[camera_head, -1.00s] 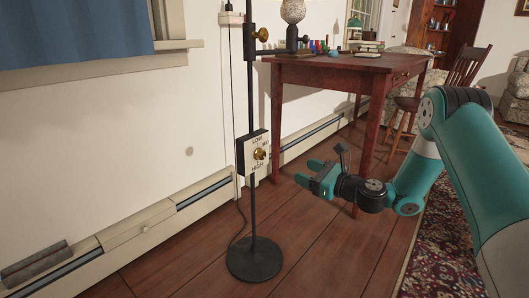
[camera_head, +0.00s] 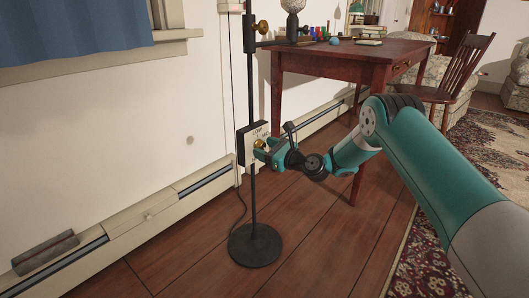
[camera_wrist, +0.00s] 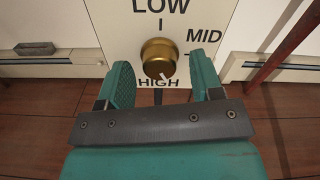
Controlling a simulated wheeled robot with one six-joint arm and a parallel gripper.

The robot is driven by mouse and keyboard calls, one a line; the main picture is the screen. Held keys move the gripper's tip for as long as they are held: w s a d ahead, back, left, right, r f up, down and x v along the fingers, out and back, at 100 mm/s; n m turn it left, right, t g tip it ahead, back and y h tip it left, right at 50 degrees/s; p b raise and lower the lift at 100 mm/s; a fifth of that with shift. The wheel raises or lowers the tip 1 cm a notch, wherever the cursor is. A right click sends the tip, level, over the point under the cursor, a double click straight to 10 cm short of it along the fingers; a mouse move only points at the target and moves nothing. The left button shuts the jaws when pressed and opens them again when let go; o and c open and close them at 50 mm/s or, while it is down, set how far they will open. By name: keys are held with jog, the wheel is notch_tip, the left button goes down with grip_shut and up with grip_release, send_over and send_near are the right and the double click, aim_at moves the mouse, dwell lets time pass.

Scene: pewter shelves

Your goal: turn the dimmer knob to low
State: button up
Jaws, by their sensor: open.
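The brass dimmer knob (camera_head: 259,143) sits on a box with a pale labelled face (camera_head: 256,131), fixed to a dark floor stand. In the wrist view the knob (camera_wrist: 159,54) shows in the upper middle, with LOW above it, MID to the right and HIGH below. A pale mark on the knob's lower edge points down toward HIGH. My gripper (camera_head: 265,152) is at the knob. In the wrist view its open fingers (camera_wrist: 161,72) lie left and right of the knob's lower part, with a gap on each side. I cannot tell how deep the knob is between them.
The stand's round base (camera_head: 254,245) rests on the wooden floor. A second brass knob (camera_head: 262,27) is higher on the pole. A wooden table (camera_head: 345,54) stands behind to the right. A baseboard heater (camera_head: 150,222) runs along the wall. The floor around the base is clear.

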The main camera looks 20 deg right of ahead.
jog(key=shift+w+a, duration=0.2)
jog(key=shift+w, duration=0.1)
jog(key=c, duration=0.9)
